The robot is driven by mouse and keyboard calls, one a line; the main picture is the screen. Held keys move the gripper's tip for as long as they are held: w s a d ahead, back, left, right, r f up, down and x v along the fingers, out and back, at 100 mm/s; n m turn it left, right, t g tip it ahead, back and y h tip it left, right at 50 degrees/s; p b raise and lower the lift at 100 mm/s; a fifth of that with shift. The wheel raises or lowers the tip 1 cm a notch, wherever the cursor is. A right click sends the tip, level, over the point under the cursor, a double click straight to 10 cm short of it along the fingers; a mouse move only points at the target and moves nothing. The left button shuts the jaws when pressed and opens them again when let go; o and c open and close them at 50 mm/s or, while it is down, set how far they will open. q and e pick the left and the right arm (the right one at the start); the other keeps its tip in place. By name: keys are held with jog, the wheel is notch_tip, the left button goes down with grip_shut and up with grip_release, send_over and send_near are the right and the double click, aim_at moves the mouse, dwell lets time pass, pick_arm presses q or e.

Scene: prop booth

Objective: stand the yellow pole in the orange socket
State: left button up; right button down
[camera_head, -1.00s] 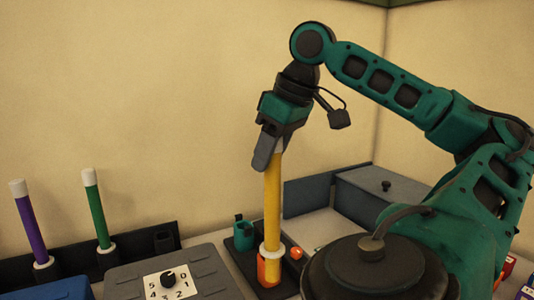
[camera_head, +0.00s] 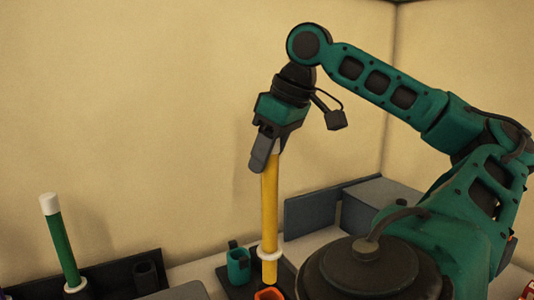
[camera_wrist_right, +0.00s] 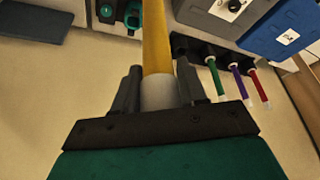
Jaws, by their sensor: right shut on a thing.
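The yellow pole (camera_head: 270,205) hangs close to upright from my right gripper (camera_head: 264,158), which is shut on its white upper end. A white ring sits near the pole's lower end. The orange socket (camera_head: 268,294) shows at the bottom edge of the head view, partly cut off. The pole's lower tip is just above the socket's rim in the picture; I cannot tell whether it is over or behind the opening. The right wrist view shows the yellow pole (camera_wrist_right: 156,45) between the fingers (camera_wrist_right: 158,92); the socket does not show clearly there. My left gripper is not in view.
A teal cup (camera_head: 238,264) stands just left of the socket. A green pole (camera_head: 59,245) stands in a dark rack (camera_head: 115,275) at left. A grey box (camera_head: 380,200) is at back right. In the wrist view a blue box (camera_wrist_right: 285,35) is at upper right.

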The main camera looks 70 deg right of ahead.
aim_at(267, 171)
jog(key=shift+w+d, duration=0.15)
jog(key=shift+d, duration=0.15)
jog(key=shift+f, duration=0.1)
jog(key=shift+f+b, duration=1.55)
jog(key=shift+f, duration=0.05)
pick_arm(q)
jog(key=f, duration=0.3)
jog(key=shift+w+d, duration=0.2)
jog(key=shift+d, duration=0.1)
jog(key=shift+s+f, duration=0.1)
pick_arm(e)
jog(key=shift+a, duration=0.15)
